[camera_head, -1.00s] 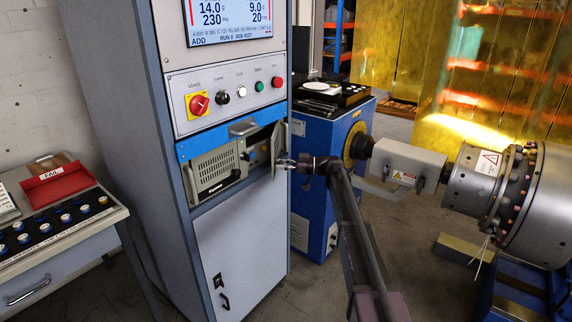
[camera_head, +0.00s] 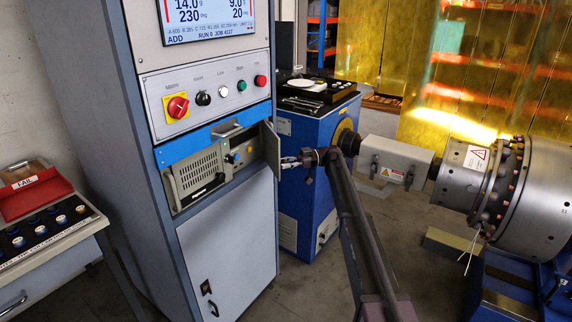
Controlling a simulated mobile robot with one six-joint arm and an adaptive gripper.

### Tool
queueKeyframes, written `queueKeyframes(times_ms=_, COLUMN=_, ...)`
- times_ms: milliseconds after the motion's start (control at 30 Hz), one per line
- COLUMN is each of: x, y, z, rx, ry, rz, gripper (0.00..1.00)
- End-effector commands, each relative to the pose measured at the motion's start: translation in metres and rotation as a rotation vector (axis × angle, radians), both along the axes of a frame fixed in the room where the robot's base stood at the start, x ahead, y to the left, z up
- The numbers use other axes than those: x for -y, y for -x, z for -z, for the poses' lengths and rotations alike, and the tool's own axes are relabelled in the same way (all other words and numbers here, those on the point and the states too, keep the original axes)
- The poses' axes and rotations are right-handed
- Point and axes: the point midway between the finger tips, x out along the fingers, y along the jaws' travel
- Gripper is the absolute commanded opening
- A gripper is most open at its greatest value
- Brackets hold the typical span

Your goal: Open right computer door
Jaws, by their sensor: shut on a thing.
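The right computer door (camera_head: 271,149) is a small grey panel at the right side of the cabinet's computer bay. It stands swung outward, and the bay behind it is exposed. My gripper (camera_head: 292,162) is at the door's outer edge, at the right of the panel, and is shut on it. The exact contact is small and hard to make out. The computer (camera_head: 198,172), with a vented grey front and a few knobs, shows inside the open bay.
A blue machine (camera_head: 305,195) with a dark tray on top stands close behind my arm. A large grey rotor (camera_head: 535,195) is at the right. A side table (camera_head: 45,240) with a red bin (camera_head: 35,195) is at the left. The lower cabinet door (camera_head: 230,245) is shut.

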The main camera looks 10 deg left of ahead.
Motion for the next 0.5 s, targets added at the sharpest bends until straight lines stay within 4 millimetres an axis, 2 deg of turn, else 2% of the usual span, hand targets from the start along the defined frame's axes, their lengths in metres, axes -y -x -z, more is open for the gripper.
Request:
queueKeyframes(times_ms=200, x=-0.014, y=0.005, z=-0.001, rx=0.0, ry=-0.002, rz=-0.024, gripper=0.0)
queueKeyframes(times_ms=467, x=-0.021, y=0.008, z=0.0, rx=0.0, ry=-0.002, rz=-0.032, gripper=0.0)
queueKeyframes(times_ms=500, x=-0.021, y=0.008, z=0.0, rx=0.0, ry=-0.002, rz=-0.032, gripper=0.52)
